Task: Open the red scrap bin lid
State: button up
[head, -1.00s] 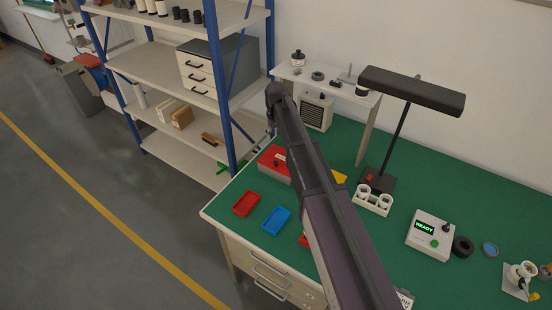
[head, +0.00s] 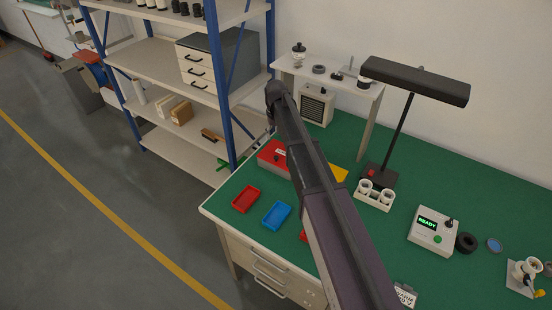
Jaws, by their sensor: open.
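A red box with a small dark knob (head: 271,154), which looks like the scrap bin, stands at the back left of the green bench. Its top looks closed, and my arm covers its right side. My arm crosses the middle of the head view from the bottom, and its dark joint shows above and behind the box. My gripper is not visible; my own arm seems to hide it, so its distance from the lid cannot be told.
A red tray (head: 246,199) and a blue tray (head: 277,215) lie in front of the box. A lamp (head: 415,82), a white double holder (head: 374,195) and a tester reading READY (head: 433,231) stand to the right. Blue-post shelving (head: 220,90) rises at the left.

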aim_at(276, 157)
jog(key=shift+f+b, duration=5.35)
jog(key=shift+f, duration=0.3)
grip_shut()
